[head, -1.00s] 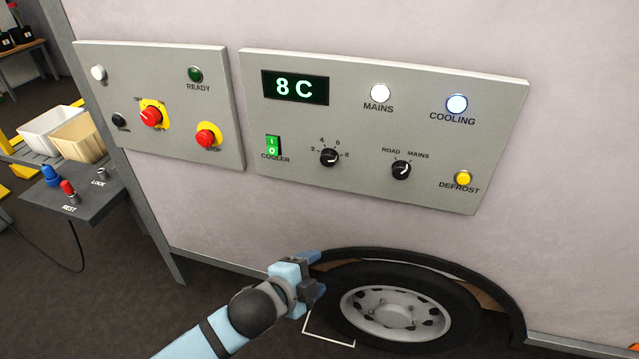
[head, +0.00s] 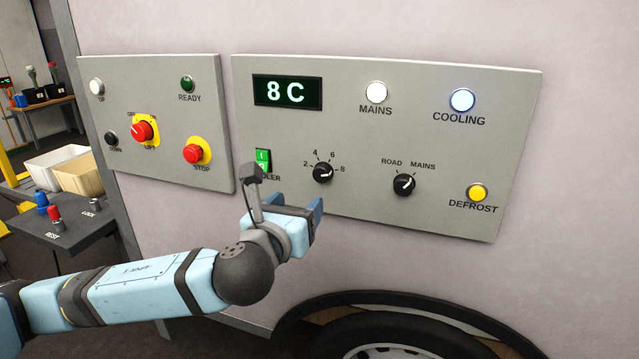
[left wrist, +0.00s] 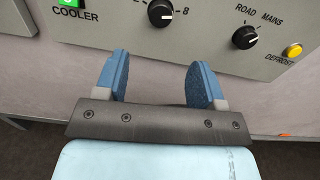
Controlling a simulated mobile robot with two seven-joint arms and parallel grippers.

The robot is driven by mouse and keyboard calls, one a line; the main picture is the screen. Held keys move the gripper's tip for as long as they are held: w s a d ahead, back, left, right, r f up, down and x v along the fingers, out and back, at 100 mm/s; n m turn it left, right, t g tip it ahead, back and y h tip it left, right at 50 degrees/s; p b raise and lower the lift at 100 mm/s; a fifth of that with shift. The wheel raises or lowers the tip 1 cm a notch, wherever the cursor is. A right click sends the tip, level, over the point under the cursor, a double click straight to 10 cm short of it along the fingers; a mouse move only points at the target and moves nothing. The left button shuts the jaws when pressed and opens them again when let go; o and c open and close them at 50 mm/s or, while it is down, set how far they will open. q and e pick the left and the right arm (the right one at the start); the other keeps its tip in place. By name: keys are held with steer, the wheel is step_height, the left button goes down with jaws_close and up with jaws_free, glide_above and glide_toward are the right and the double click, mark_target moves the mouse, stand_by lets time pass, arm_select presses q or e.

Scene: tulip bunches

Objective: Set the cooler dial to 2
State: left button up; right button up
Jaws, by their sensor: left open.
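The cooler dial (head: 323,172) is a black round knob with a white pointer line, on the grey right-hand panel (head: 450,215). Marks 2, 4, 6 and 8 surround it, and its pointer faces right, toward 8. The dial also shows in the left wrist view (left wrist: 160,13), at the top, its upper part near the frame edge. My left gripper (head: 316,212) is open and empty, below the dial and apart from it. Its two blue fingers (left wrist: 160,82) point toward the panel. The display (head: 287,92) reads 8 C. My right gripper is not in view.
The green cooler switch (head: 262,160) is left of the dial, partly hidden by my wrist. A road/mains knob (head: 404,184) and yellow defrost button (head: 478,192) lie to the right. The left panel (head: 215,130) has red knobs. A wheel (head: 390,335) is below.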

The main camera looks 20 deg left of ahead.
mark_target(320, 177)
arm_select(q)
steer(key=w, duration=0.6)
steer(key=w+b, duration=0.1)
steer(key=w, duration=0.5)
steer(key=shift+d, duration=0.2)
steer(key=c, duration=0.9)
